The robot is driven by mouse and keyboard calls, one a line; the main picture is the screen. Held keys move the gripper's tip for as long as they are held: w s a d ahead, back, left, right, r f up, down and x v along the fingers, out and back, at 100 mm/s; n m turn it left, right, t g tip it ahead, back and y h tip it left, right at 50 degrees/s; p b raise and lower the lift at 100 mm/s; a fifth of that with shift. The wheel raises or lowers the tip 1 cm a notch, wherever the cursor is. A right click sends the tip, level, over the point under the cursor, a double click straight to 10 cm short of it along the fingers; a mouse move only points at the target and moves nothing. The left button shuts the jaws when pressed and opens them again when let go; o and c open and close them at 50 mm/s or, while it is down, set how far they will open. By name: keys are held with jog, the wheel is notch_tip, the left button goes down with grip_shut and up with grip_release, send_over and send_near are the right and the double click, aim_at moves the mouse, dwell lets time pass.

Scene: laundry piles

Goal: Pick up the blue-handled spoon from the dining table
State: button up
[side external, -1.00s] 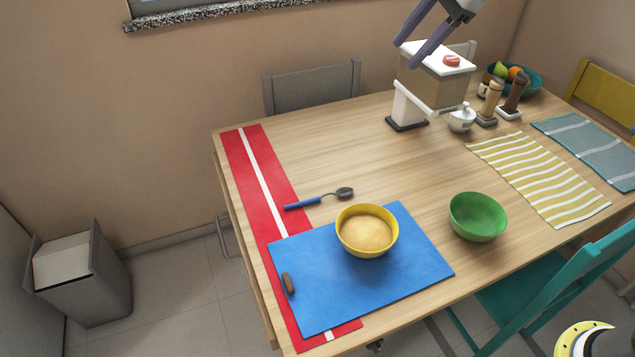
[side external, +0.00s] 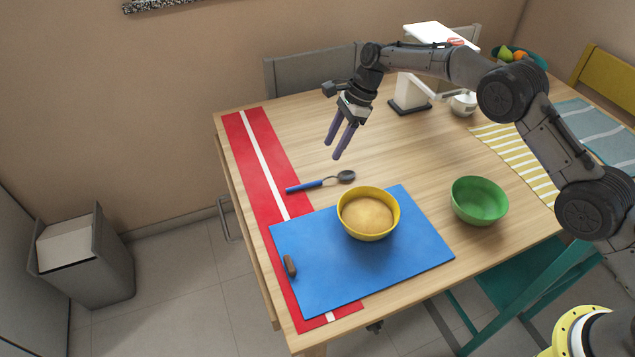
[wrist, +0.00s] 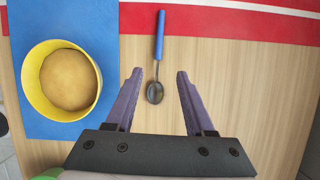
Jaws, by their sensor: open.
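The blue-handled spoon (side external: 320,183) lies flat on the dining table (side external: 300,125). Its blue handle rests partly over the red runner and its dark bowl points right, onto bare wood. My gripper (side external: 335,150) is open and empty, with purple fingers pointing down, above the table beyond the spoon. In the wrist view the spoon (wrist: 158,65) shows ahead, its dark bowl lying in line between the tips of my open gripper (wrist: 158,75) and its handle reaching away. The gripper does not touch the spoon.
A blue cutting board (side external: 320,280) carries a yellow bowl (side external: 368,213) of something tan, close beside the spoon. A green bowl (side external: 480,200) stands to the right. A white-topped stand (side external: 410,90) is at the back. The wood left of my gripper is clear.

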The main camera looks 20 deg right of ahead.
send_near(319, 181)
jog(key=shift+w+a+f, duration=0.2)
jog(key=shift+a+f, duration=0.6)
jog(key=shift+f, duration=0.25)
jog(key=shift+d+x, duration=0.15)
jog(key=shift+x, duration=1.2)
jog(key=shift+d+x, duration=0.1)
jog(key=shift+x, duration=1.25)
jog(key=shift+s+f, duration=0.1)
grip_shut()
